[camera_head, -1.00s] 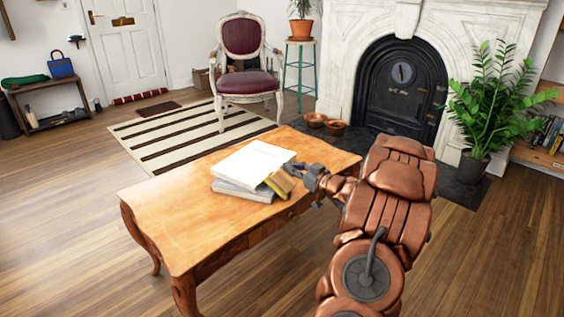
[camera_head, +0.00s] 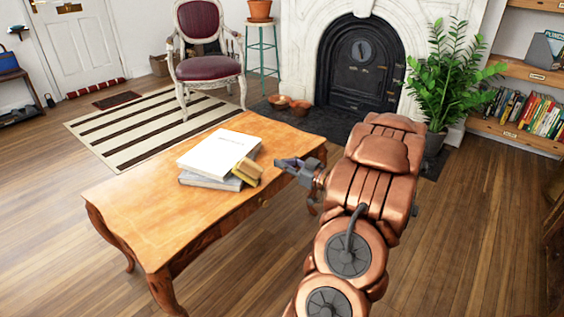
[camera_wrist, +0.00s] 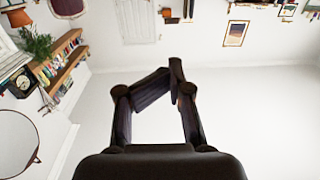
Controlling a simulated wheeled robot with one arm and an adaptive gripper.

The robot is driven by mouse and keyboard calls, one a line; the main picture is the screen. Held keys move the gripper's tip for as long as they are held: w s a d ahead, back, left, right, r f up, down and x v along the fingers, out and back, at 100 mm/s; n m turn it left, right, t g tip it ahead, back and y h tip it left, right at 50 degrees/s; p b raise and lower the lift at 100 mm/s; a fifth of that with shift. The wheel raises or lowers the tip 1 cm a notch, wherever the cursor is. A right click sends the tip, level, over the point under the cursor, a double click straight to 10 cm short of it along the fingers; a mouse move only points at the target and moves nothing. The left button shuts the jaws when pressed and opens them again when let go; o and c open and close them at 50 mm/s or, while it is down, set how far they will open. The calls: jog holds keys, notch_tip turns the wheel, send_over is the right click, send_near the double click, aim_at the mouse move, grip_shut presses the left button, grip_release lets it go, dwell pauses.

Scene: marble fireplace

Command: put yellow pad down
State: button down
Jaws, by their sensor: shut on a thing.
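The yellow pad (camera_head: 247,172) rests tilted at the front right corner of the book stack on the wooden table (camera_head: 130,210). A white book (camera_head: 218,154) lies on top of a grey book (camera_head: 205,181) there. My gripper (camera_head: 281,163) is to the right of the pad, with a small gap between them. In the wrist view, my gripper's fingers (camera_wrist: 172,78) are bent inward with their tips close together. No object shows between them, and the pad is not in that view.
The left part of the tabletop is bare. A red chair (camera_head: 206,68) stands behind the table on a striped rug (camera_head: 110,135). A potted plant (camera_head: 440,90) and two small bowls (camera_head: 290,104) are by the fireplace (camera_head: 300,50).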

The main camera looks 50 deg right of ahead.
jog(key=shift+c, duration=1.9)
grip_release()
jog(key=shift+s, duration=0.1)
